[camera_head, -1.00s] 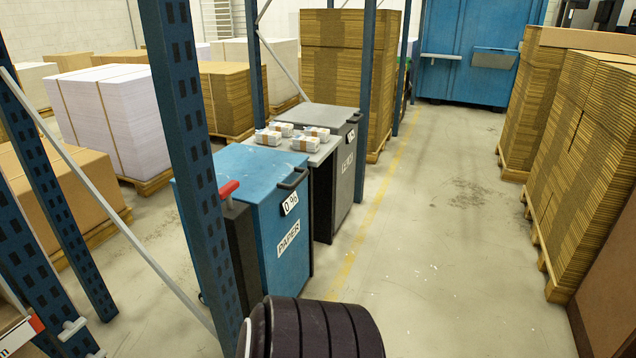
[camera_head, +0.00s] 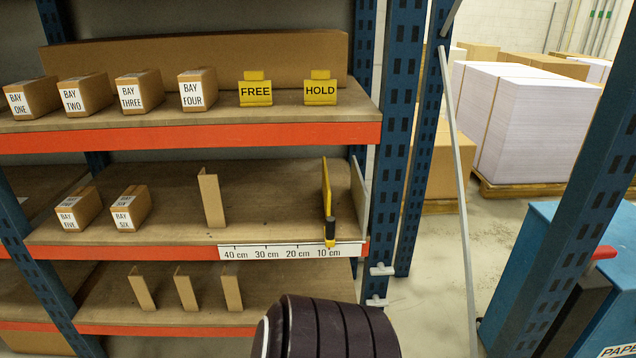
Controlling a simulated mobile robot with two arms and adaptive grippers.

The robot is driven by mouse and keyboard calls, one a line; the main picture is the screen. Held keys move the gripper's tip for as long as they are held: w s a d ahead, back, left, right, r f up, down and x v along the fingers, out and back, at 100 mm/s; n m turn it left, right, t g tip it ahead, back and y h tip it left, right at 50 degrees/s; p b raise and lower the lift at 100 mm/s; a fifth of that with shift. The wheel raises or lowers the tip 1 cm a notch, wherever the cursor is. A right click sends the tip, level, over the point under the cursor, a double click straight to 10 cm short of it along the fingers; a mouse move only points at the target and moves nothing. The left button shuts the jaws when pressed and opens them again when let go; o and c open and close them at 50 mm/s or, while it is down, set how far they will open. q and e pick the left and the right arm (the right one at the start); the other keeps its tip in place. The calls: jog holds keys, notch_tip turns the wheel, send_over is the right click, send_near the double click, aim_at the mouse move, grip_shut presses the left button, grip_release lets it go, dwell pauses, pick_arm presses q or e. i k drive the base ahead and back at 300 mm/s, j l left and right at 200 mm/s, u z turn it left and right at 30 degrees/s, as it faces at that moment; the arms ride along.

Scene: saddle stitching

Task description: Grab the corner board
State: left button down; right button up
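A brown cardboard corner board (camera_head: 212,200) with an angled profile stands upright on the middle shelf, left of the centre of the view. Three more corner boards, a left one (camera_head: 142,288), a middle one (camera_head: 185,288) and a right one (camera_head: 231,288), stand in a row on the lower shelf. Neither gripper shows. A dark ribbed part at the bottom centre seems to be a piece of my own arm; it hides part of the view below the shelves.
The middle shelf (camera_head: 270,205) carries a yellow upright plate with a black-handled yellow tool, boxes and a centimetre scale (camera_head: 291,251). The top shelf holds labelled boxes and yellow FREE (camera_head: 255,92) and HOLD (camera_head: 320,92) signs. A blue post (camera_head: 395,130) stands right of the shelves.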

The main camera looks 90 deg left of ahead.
aim_at(209, 184)
jog(key=u, duration=3.45)
jog(key=j+z, duration=0.1)
jog(key=z, duration=0.25)
jog(key=i+j+z, duration=0.15)
jog(key=j+z, duration=0.25)
jog(key=j, duration=0.5)
jog(key=j+z, duration=0.35)
jog(key=j, duration=0.6)
